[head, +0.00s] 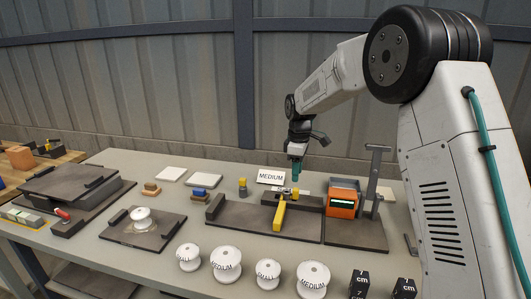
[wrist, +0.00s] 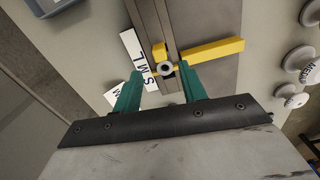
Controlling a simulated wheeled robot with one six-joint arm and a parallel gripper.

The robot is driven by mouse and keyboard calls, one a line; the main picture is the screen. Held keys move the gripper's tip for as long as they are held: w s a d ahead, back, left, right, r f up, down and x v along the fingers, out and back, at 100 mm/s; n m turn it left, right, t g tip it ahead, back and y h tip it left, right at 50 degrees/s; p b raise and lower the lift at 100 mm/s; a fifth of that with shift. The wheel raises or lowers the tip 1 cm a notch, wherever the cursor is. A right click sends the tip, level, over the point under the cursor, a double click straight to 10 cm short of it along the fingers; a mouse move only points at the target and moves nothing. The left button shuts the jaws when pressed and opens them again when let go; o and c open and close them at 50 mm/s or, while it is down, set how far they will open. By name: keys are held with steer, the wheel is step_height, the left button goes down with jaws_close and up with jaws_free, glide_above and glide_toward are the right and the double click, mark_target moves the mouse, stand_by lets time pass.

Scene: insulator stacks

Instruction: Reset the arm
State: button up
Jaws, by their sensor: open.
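My gripper (head: 296,170) hangs pointing down above the dark fixture (head: 235,215) in the head view. In the wrist view its two teal fingers (wrist: 160,78) are spread apart with nothing held between them. Below and just beyond the fingertips are a grey round knob (wrist: 167,67) and a yellow block on the fixture's rail. A yellow bar (head: 279,216) lies across the fixture; it also shows in the wrist view (wrist: 215,50). A white scale strip marked S, M, L (wrist: 138,58) lies beside the rail. My arm reaches in from the right.
An orange device (head: 342,203) and a grey post (head: 374,180) stand right of the fixture. White insulators (head: 226,262) line the front edge. A white insulator (head: 141,217) sits on a dark plate at left.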

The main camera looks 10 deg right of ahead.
steer(key=s+d+r+m, duration=0.1)
steer(key=s+r+m, duration=0.2)
steer(key=s, duration=1.2)
steer(key=s+d+r+m+t, duration=0.1)
steer(key=s+r+m, duration=0.2)
steer(key=s, duration=1.3)
steer(key=s+d+r+m, duration=0.2)
steer(key=s+m, duration=0.4)
steer(key=s, duration=0.9)
steer(key=shift+s+r+m, duration=0.2)
steer(key=shift+r+m, duration=0.1)
steer(key=shift+r, duration=0.6)
